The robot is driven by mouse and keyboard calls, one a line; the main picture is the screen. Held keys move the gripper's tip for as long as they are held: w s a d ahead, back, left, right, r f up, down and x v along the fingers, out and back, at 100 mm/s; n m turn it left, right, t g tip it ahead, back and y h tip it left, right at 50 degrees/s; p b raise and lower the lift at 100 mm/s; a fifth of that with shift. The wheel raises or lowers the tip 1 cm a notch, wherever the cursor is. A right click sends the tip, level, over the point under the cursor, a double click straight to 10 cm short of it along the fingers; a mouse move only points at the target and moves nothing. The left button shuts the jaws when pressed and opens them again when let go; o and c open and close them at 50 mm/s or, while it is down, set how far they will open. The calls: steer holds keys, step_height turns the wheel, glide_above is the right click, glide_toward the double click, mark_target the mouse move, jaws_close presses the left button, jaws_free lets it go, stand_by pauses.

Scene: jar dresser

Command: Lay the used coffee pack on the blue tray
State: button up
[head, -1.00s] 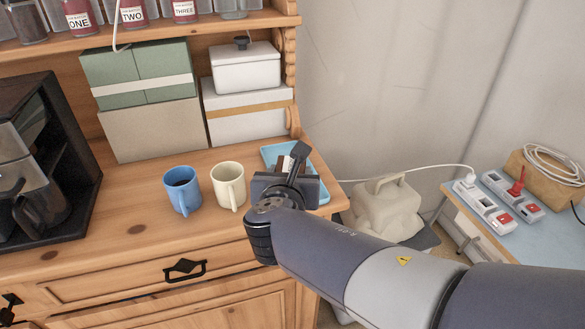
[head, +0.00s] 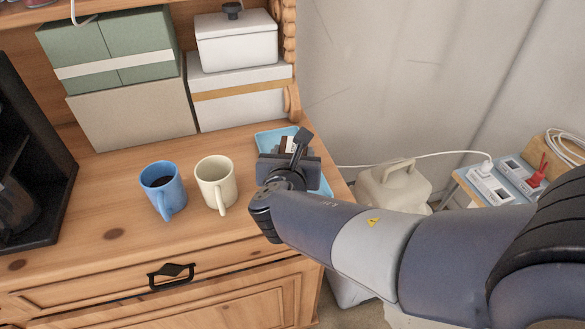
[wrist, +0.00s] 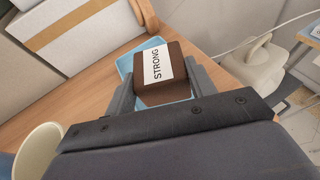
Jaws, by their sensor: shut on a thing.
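The coffee pack (wrist: 178,92) is a dark brown block with a white label reading STRONG. It sits between the two fingers of my gripper (wrist: 158,85), which is shut on it. The blue tray (wrist: 154,43) shows behind and around the pack in the wrist view. In the head view, the tray (head: 268,139) lies on the right end of the wooden dresser top, and my gripper (head: 290,158) is over it, hiding much of it. Only a bit of the pack's label shows there. I cannot tell whether the pack touches the tray.
A cream mug (head: 215,184) and a blue mug (head: 162,190) holding dark liquid stand left of the tray. White boxes (head: 238,95) and green boxes (head: 108,50) stand behind. The dresser's right edge is close to the tray. Power strips (head: 489,186) lie farther right.

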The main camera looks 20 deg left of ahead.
steer(key=shift+f+b, duration=0.3)
steer(key=shift+f, duration=1.75)
steer(key=shift+f, duration=0.1)
steer(key=shift+f+b, duration=0.15)
steer(key=shift+b, duration=0.15)
steer(key=o, duration=1)
steer(key=shift+o, duration=0.2)
steer(key=shift+r+p, duration=0.35)
steer(key=shift+p, duration=0.05)
steer(key=v, duration=1.2)
steer(key=shift+f, duration=0.1)
